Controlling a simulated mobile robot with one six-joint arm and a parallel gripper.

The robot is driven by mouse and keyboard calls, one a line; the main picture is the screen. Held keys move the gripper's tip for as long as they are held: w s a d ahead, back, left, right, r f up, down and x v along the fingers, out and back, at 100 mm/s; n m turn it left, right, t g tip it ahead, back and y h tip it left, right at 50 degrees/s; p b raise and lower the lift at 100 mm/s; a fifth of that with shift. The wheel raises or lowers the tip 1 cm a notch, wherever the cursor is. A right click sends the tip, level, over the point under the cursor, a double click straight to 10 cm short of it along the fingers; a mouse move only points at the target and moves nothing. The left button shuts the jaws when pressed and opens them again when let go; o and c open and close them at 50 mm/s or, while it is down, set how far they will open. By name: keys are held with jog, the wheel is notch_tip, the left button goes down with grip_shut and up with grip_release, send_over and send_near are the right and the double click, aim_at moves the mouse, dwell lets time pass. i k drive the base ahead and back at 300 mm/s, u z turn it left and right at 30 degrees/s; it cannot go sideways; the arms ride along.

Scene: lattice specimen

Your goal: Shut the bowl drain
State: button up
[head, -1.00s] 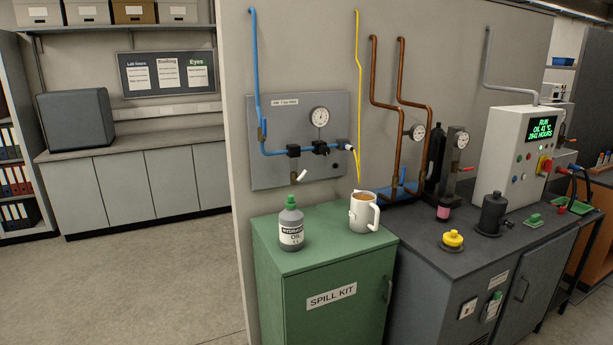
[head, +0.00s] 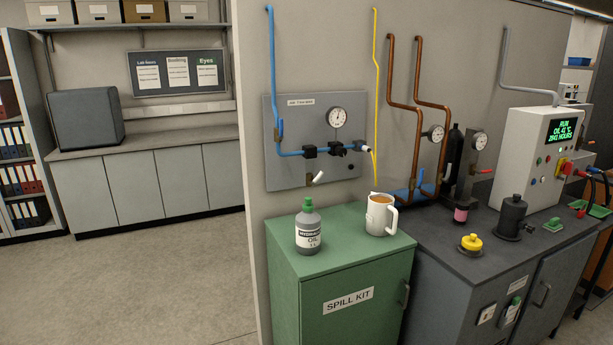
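A grey panel (head: 291,174) on the wall carries a blue pipe (head: 274,60), dark fittings (head: 309,152) and a round gauge (head: 334,116). A small white-tipped lever (head: 318,178) sticks out at a slant near the panel's lower edge, below the left dark fitting. It may be the bowl drain; no label on it is readable, and I cannot tell whether it is open. No clear bowl can be made out at this size. A blue handle (head: 281,128) stands upright on the pipe at left. My gripper is not in view.
A green spill kit cabinet (head: 340,262) stands below the panel, with an oil bottle (head: 308,228) and a white mug (head: 381,215) on top. A dark bench (head: 450,262) with a control box (head: 524,155) adjoins it at right. The floor (head: 160,290) at left is clear.

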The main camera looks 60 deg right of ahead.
aim_at(312, 182)
jog(key=i, duration=0.85)
